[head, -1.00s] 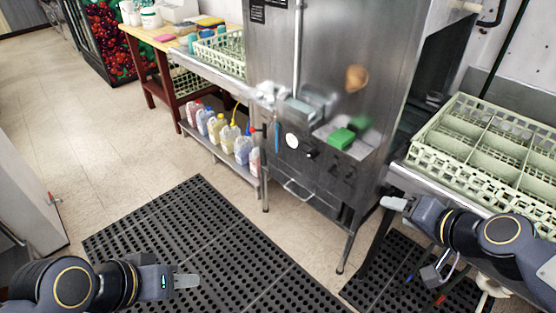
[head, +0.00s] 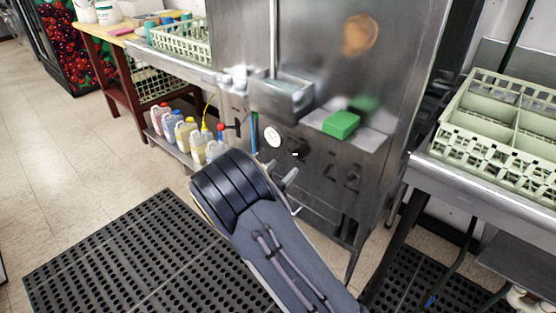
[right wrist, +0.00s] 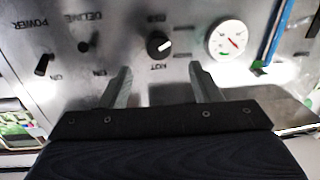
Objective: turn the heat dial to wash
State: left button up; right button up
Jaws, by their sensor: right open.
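The heat dial is a round black knob with a white pointer mark (right wrist: 158,45), on the steel front panel. In the right wrist view the panel lettering is upside down, with "HOT" beside the knob; the pointer is turned toward the gauge side. The dial also shows in the head view (head: 299,149), just above my right gripper (head: 285,174). In the right wrist view my right gripper (right wrist: 159,70) is open and empty, its fingers either side of the dial's line, apparently short of it. A "wash" mark is not readable. My left gripper is out of view.
A white gauge (right wrist: 228,38) sits beside the dial, with a blue tube (right wrist: 276,38) beyond it. A power toggle (right wrist: 42,66) is on the other side. A green block (head: 341,124) lies on the ledge above. A rack (head: 500,135) stands at right.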

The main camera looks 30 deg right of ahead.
aim_at(298, 155)
jog(key=x, duration=0.7)
jog(key=shift+d, duration=0.25)
jog(key=shift+b, duration=0.35)
jog(key=c, duration=1)
